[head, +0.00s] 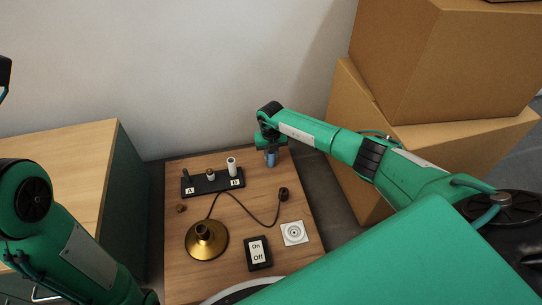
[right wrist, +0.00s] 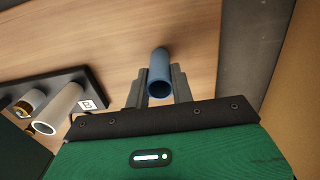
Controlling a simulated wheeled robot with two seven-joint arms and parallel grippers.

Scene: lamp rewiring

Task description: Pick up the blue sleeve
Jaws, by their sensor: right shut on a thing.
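The blue sleeve (head: 271,160) is a short tube at the back right of the wooden board. In the right wrist view the sleeve (right wrist: 160,75) stands between the two grey fingers, its open end facing the camera. My right gripper (head: 269,151) is shut on it; the fingers (right wrist: 157,85) touch its sides. I cannot tell whether its lower end touches the board. My left arm shows at the lower left of the head view, but its gripper is out of view.
Left of the sleeve is a black rack (head: 212,185) marked A and B, with a white tube (head: 232,164). A brass lamp base (head: 206,242) with a cord, an On/Off switch (head: 259,252) and a white socket (head: 294,233) are nearer. Cardboard boxes (head: 440,60) stand at right.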

